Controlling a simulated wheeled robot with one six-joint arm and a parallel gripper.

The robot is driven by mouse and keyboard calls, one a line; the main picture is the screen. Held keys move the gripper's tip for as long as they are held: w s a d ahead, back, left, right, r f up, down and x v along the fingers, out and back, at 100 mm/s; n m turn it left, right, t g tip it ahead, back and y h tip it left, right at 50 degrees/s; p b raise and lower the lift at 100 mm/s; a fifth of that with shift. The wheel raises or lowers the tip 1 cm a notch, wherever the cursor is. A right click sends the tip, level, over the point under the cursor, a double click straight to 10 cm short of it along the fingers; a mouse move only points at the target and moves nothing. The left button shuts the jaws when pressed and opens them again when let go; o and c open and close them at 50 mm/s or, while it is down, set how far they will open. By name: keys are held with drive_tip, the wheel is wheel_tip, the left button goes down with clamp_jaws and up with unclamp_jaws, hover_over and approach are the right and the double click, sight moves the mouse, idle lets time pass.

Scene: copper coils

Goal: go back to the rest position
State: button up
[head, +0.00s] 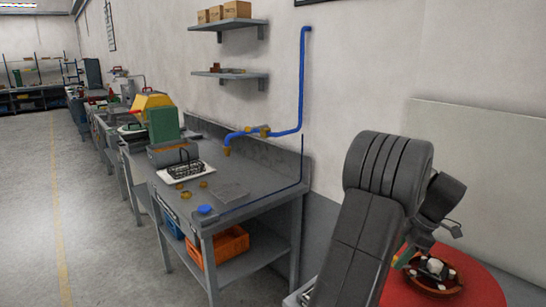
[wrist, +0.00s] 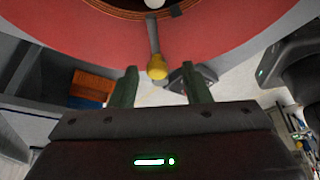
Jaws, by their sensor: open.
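My gripper (wrist: 161,84) is in the wrist view with its two dark green fingers spread apart. A yellow knob (wrist: 157,70) on a grey rod shows between and just beyond the fingertips; I cannot tell whether anything touches it. The rod runs up to the dark rim of a round brown dish (wrist: 130,10). In the head view my dark arm rises at the right and hides most of the gripper. The brown dish (head: 436,288) there holds white and dark pieces and stands on a red round surface (head: 480,290).
A grey workbench (head: 240,205) stands left of my arm, with a black wire basket (head: 181,168), brass coloured rings and a blue piece on it. An orange crate (head: 232,245) sits on its lower shelf. A blue pipe (head: 303,80) runs along the wall. The floor (head: 100,230) at left is clear.

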drive_tip(key=shift+s+m, duration=0.4)
drive_tip(key=shift+s+a+m+t, duration=0.25)
drive_tip(key=shift+m+t, duration=0.15)
drive_tip(key=shift+m, duration=0.3)
drive_tip(key=shift+r, duration=0.1)
